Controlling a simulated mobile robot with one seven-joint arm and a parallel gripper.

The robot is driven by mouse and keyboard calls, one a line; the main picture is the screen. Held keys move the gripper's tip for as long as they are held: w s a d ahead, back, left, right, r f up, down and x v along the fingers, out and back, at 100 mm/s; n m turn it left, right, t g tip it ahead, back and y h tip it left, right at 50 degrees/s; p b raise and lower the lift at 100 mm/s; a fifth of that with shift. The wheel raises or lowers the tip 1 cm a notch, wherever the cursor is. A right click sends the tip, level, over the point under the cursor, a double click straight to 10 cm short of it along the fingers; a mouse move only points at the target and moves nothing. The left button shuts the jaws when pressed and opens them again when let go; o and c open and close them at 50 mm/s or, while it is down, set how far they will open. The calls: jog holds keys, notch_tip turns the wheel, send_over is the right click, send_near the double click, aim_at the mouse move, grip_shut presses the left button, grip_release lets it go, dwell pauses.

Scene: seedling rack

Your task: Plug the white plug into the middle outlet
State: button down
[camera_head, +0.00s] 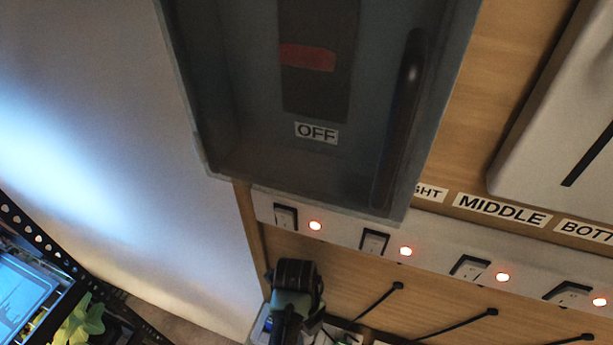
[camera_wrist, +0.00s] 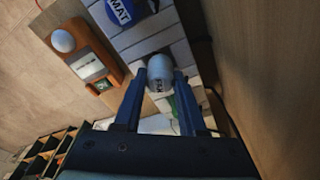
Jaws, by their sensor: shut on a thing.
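My gripper (camera_wrist: 162,76) is shut on a rounded white thing, which looks like the white plug (camera_wrist: 159,68), between its two blue fingers in the wrist view. Small dark marks show on its near face; its prongs are hidden. In the head view a dark part of my arm (camera_head: 293,290) is at the bottom, below the white strip; the fingertips and plug cannot be made out there. The white strip (camera_head: 345,228) carries rocker switches and lit red lamps. A MIDDLE label (camera_head: 502,209) sits above it. I cannot make out the middle outlet.
A grey box with a clear front (camera_head: 290,165), marked OFF, juts out above the strip. In the wrist view an orange device (camera_wrist: 90,62) and a blue round thing (camera_wrist: 122,12) lie beyond my gripper, with a wooden panel (camera_wrist: 265,60) at right.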

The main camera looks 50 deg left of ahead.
jog(key=shift+f, duration=0.55)
jog(key=shift+c, duration=2)
grip_release()
jog(key=shift+a+r+b, duration=0.25)
jog(key=shift+r+b, duration=0.25)
jog(key=shift+r, duration=1.4)
jog(key=shift+a+r+b, duration=0.2)
jog(key=shift+r+b, duration=0.25)
jog(key=shift+r, duration=1.4)
